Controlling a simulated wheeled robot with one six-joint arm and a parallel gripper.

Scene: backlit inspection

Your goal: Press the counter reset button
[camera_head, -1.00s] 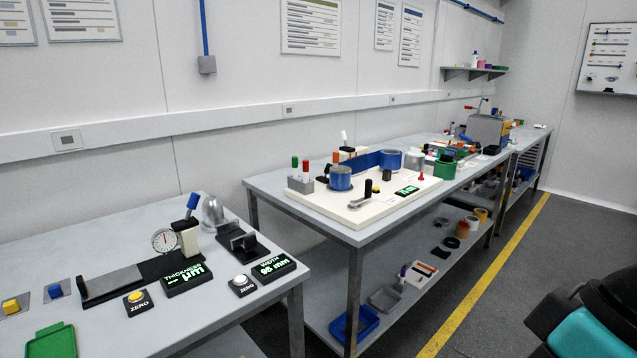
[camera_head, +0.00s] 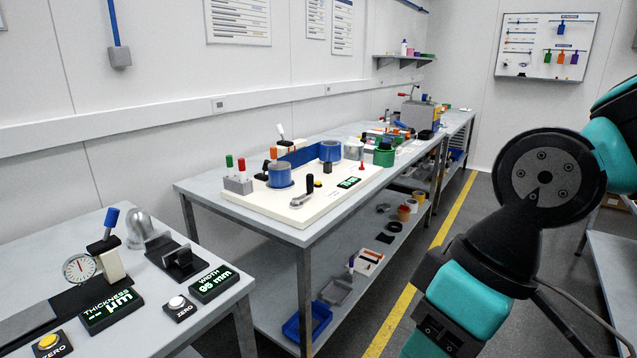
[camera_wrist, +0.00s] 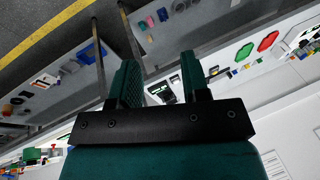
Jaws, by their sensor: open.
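A winding station with a cream base (camera_head: 262,208) stands on the middle bench. It carries blue spools (camera_head: 280,175), a small crank with a black knob (camera_head: 310,182) and a lit green digital display (camera_head: 349,182). A small dark button with a yellowish part (camera_head: 318,184) seems to sit between crank and display; its label is too small to read. My gripper (camera_wrist: 162,82) shows in the wrist view with two green fingers apart and nothing between them. It is well away from the station. In the head view only my arm links show, at the right.
The near bench holds a dial gauge (camera_head: 79,268), a yellow ZERO button (camera_head: 48,342), a white ZERO button (camera_head: 178,302) and two lit displays. A lower shelf (camera_head: 345,265) holds bins. The floor right of the yellow line (camera_head: 400,320) looks partly clear behind my arm.

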